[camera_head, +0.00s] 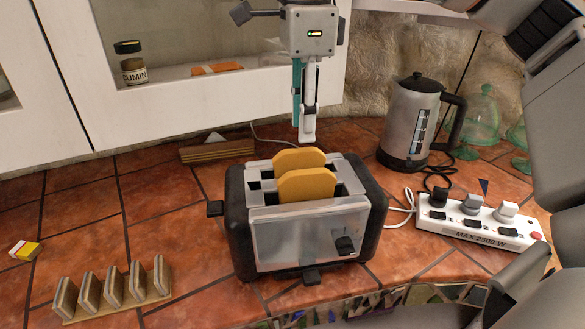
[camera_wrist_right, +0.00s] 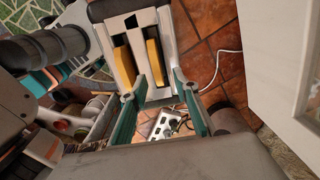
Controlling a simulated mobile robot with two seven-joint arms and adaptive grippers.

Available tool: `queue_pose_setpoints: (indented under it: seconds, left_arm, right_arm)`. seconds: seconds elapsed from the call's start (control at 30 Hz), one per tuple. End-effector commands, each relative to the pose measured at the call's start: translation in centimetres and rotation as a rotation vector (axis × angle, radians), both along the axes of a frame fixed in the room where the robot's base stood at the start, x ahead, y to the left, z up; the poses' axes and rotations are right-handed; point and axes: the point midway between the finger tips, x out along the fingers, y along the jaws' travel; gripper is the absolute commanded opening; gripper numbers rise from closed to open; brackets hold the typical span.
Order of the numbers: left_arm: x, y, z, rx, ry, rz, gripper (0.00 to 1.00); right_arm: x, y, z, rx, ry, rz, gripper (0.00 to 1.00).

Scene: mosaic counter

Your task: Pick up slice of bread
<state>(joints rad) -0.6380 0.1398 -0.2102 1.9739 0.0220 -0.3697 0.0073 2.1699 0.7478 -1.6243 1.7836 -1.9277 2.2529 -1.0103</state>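Two yellow-brown slices of bread stand upright in the slots of a silver and black toaster (camera_head: 310,237). The rear slice (camera_head: 299,158) and the front slice (camera_head: 306,184) stick out at the top. In the right wrist view the slices show as yellow strips, one at the left (camera_wrist_right: 124,66) and one at the right (camera_wrist_right: 153,54). My right gripper (camera_head: 307,138) points down just behind and above the rear slice. In the right wrist view its teal-padded fingers (camera_wrist_right: 158,80) are apart with nothing between them.
A kettle (camera_head: 408,120) and a power strip (camera_head: 475,222) with plugs stand right of the toaster. A wooden rack (camera_head: 118,295) is at front left, a wooden block (camera_head: 216,149) behind. A cumin jar (camera_head: 132,66) sits on the window ledge.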

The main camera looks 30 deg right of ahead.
Motion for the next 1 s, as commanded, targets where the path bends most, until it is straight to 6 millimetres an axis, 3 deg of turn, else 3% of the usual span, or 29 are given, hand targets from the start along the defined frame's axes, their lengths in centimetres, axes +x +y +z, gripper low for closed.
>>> queue_pose_setpoints:
  seconds: [0.17, 0.53, 0.8, 0.93, 1.0]
  left_arm:
    - [-1.2, 0.1, -1.3, 0.008, 0.027, -0.003, 0.00]
    - [-0.4, 0.3, -1.6, 0.018, 0.012, -0.004, 0.00]
    - [-0.1, 0.3, -1.1, 0.017, 0.001, -0.002, 0.00]
    - [0.0, 0.3, -1.0, 0.017, 0.000, -0.002, 0.00]
    - [0.0, 0.3, -1.0, 0.017, 0.000, -0.002, 0.00]
  right_arm:
    - [0.0, 0.1, -1.7, 0.001, 0.002, 0.001, 0.30]
    - [0.0, 0.8, -6.3, 0.002, 0.004, 0.001, 0.30]
    - [0.1, 0.8, -6.5, 0.002, -0.001, 0.000, 0.30]
    - [0.1, 0.8, -6.5, 0.001, 0.000, 0.000, 0.02]
    - [0.1, 0.8, -6.5, 0.001, 0.000, 0.000, 0.02]
